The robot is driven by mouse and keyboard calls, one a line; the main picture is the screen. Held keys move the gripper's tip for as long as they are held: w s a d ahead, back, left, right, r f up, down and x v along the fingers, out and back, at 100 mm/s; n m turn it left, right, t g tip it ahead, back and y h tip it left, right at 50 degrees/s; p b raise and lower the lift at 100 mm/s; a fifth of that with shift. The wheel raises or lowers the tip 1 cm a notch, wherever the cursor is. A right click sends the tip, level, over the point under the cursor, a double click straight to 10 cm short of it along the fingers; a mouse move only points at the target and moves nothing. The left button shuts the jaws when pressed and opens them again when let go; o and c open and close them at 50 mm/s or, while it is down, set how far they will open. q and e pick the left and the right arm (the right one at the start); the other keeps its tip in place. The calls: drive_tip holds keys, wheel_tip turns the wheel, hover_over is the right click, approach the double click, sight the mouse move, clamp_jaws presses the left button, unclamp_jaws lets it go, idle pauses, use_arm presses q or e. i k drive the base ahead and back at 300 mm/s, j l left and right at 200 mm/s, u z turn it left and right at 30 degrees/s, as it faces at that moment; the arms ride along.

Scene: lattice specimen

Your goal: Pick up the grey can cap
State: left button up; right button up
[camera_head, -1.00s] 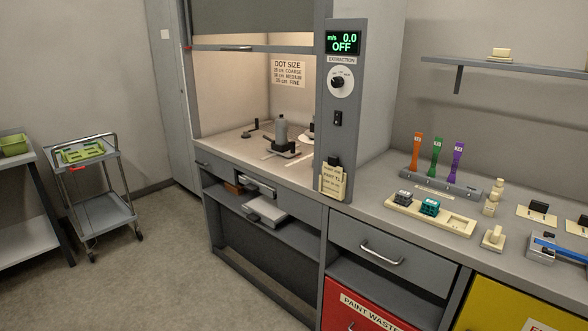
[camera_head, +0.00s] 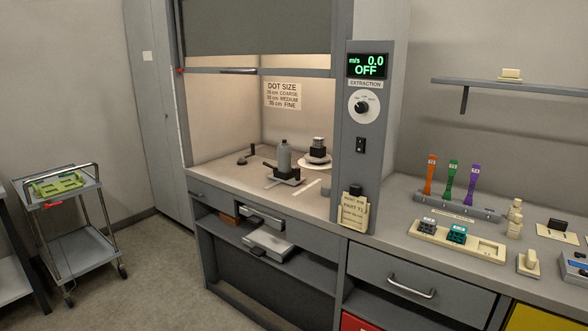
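A grey spray can (camera_head: 284,158) stands upright in the fume hood, on or just behind a small dark stand (camera_head: 286,175). A small grey cylinder (camera_head: 326,191) sits on the hood floor at its right, close to the control panel; it looks like the grey can cap, but it is too small to be sure. Neither of my grippers is in view.
The control panel post (camera_head: 363,140) edges the hood's right side. The raised sash (camera_head: 255,72) leaves the hood front open. A cart (camera_head: 85,240) stands left on clear floor.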

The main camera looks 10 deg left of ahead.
sight(325, 189)
drive_tip(key=i+j+z, duration=0.2)
drive_tip(key=z, duration=0.2)
drive_tip(key=i+j+z, duration=0.15)
drive_tip(key=z, duration=0.25)
drive_tip(key=i+j+z, duration=0.15)
drive_tip(key=j+z, duration=0.25)
